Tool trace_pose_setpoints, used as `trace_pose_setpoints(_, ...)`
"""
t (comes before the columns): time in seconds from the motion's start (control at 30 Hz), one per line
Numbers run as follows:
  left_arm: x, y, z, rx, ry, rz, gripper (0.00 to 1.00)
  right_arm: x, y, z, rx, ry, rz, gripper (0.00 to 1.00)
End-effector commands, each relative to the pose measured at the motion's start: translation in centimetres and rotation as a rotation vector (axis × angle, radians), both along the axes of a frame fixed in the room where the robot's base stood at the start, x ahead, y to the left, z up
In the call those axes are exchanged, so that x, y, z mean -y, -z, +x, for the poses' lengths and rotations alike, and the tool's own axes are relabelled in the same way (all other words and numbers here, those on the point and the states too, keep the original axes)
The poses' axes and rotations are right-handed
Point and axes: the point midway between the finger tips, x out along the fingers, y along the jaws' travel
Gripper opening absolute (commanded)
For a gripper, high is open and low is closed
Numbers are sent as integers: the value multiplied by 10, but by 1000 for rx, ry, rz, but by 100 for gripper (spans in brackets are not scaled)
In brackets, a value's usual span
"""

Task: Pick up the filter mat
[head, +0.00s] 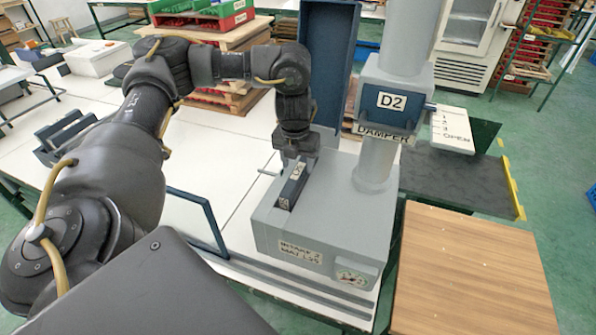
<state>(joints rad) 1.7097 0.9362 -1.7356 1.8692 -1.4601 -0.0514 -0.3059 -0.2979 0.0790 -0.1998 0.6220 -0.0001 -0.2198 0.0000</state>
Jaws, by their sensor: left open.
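The grey intake box (325,222), labelled "INTAKE 2 MAT L25", stands on the white table with its tall dark blue lid (327,55) upright at the back. A narrow dark block (290,192) with a pale label sits in the opening on top of the box; it may be the filter mat or its holder, but I cannot tell. My left gripper (296,160) is open and points down at the far end of this block. The fingertips are partly hidden, and I cannot tell whether they touch it. My right gripper is not in view.
A grey pipe with a damper box (393,98) marked D2 and a white slide plate (452,130) rises right of the opening. An empty blue frame (213,228) stands on the table (235,185) at left. A wooden top (470,275) lies right. Crates stand behind.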

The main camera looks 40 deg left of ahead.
Motion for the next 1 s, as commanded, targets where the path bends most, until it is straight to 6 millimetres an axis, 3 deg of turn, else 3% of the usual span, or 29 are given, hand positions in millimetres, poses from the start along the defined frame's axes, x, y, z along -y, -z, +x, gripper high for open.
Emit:
trace_pose_setpoints(0.2,-2,25,3,-1,-2,0,53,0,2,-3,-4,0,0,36)
trace_pose_setpoints(0.47,-2,26,4,1,-1,0,53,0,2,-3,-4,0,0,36)
trace_pose_setpoints(0.8,-2,26,3,1,0,0,11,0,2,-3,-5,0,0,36)
trace_pose_setpoints(1.0,-2,26,4,1,0,0,11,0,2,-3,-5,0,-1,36)
